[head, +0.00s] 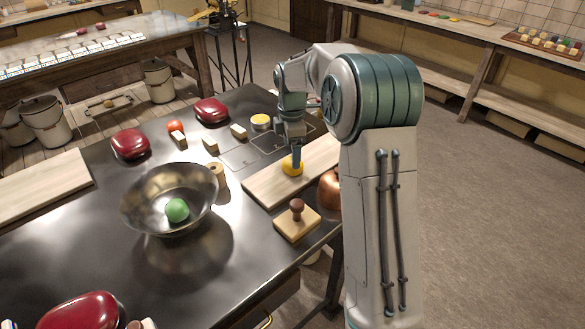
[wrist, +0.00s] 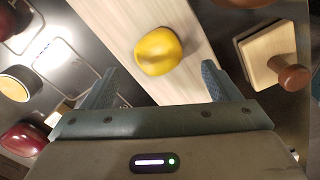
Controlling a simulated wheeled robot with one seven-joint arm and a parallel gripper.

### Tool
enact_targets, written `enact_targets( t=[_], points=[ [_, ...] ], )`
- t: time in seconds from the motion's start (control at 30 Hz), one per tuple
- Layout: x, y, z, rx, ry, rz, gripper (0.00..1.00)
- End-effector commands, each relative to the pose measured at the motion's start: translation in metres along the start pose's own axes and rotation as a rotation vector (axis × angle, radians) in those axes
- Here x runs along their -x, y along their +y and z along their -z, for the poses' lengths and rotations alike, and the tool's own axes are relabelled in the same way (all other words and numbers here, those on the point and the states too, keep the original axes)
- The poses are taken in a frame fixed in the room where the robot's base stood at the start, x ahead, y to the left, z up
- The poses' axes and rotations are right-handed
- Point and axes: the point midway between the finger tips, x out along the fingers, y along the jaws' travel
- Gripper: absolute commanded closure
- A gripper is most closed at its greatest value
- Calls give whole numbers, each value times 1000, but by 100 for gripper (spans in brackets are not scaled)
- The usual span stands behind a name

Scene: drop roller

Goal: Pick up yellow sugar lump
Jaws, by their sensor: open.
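The yellow sugar lump (head: 291,167) is a rounded block lying on a pale wooden board (head: 262,191) near the right side of the dark table. In the wrist view the lump (wrist: 158,51) lies on the board (wrist: 186,15), ahead of the fingers and between their lines. My gripper (head: 296,157) is directly above or beside the lump in the head view and partly hides it. In the wrist view my gripper (wrist: 160,85) has its two fingers wide apart with nothing between them. Contact with the lump is not visible.
A wooden stamp-like block with a brown knob (head: 297,221) sits at the board's near side. A copper-coloured round object (head: 330,190) is partly behind my arm. A metal bowl (head: 140,208) holds a green lump (head: 177,210). Red rounded objects (head: 130,144) and small blocks stand farther back.

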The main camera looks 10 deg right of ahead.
Motion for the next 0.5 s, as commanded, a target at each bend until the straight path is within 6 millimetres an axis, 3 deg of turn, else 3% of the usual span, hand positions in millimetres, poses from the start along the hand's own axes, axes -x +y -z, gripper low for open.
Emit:
enact_targets(
  t=[0.33,0.5],
  points=[
    [-42,1,-6,-1,0,5,18],
    [-53,2,-6,-1,0,1,18]
  ],
)
